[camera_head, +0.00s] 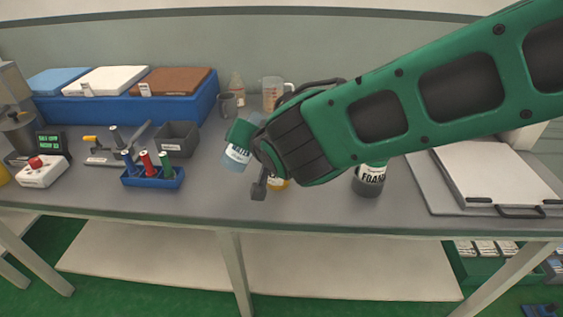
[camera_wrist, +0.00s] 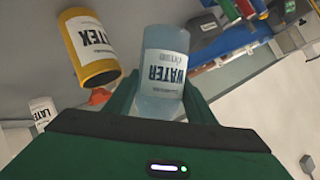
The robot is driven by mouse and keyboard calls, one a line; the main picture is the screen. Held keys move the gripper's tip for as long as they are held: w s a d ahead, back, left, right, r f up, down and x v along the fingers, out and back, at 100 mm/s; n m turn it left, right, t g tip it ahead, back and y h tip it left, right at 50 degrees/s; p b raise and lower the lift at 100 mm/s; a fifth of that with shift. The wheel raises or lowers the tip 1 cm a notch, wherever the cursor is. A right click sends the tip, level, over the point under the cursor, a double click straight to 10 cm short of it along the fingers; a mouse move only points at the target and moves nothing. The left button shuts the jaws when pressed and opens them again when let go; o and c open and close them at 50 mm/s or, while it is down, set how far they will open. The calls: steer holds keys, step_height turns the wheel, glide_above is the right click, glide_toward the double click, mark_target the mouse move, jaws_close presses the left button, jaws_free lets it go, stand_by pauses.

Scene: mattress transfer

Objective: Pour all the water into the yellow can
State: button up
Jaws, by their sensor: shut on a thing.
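The water container (camera_head: 236,157) is pale blue and see-through, with a WATER label. It is tilted, above the bench left of my arm. My gripper (camera_head: 243,131) is shut on it; in the wrist view the water container (camera_wrist: 163,75) sits between the green fingers (camera_wrist: 160,100). The yellow can (camera_wrist: 92,50), labelled LATEX, is beside the container in the wrist view, apart from it there. In the head view only a sliver of the yellow can (camera_head: 281,184) shows below my wrist. I cannot see any water flowing, and the can's inside is hidden.
A FOAM container (camera_head: 369,181) stands right of the can, partly behind my arm. A blue rack of coloured tools (camera_head: 153,180) and a grey bin (camera_head: 177,137) lie left. A measuring jug (camera_head: 272,92) and grey mug (camera_head: 228,104) stand behind. The front bench left of the can is clear.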

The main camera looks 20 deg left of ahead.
mark_target(236, 153)
steer(key=shift+s+a+f+n+h, duration=0.15)
steer(key=shift+s+a+f+n, duration=0.05)
steer(key=shift+f, duration=0.2)
steer(key=shift+s+a+f+n+h, duration=0.15)
steer(key=shift+f+n, duration=0.05)
steer(key=shift+f, duration=0.15)
steer(key=shift+n+t+h, duration=0.3)
steer(key=shift+n+t, duration=0.3)
steer(key=f, duration=0.3)
steer(key=f+b, duration=0.1)
steer(key=f, duration=0.2)
steer(key=shift+s+a, duration=0.15)
steer(key=shift+a, duration=0.05)
steer(key=shift+s+a+f+n+t+b, duration=0.1)
steer(key=shift+s+a+n+t+b, duration=0.2)
steer(key=shift+b, duration=0.25)
steer(key=shift+s+a+f+n+t+h+b, duration=0.1)
steer(key=shift+a+f+n+t+h+b, duration=0.1)
steer(key=shift+n+t+h+b, duration=0.6)
steer(key=shift+r, duration=0.1)
steer(key=shift+r, duration=2.4)
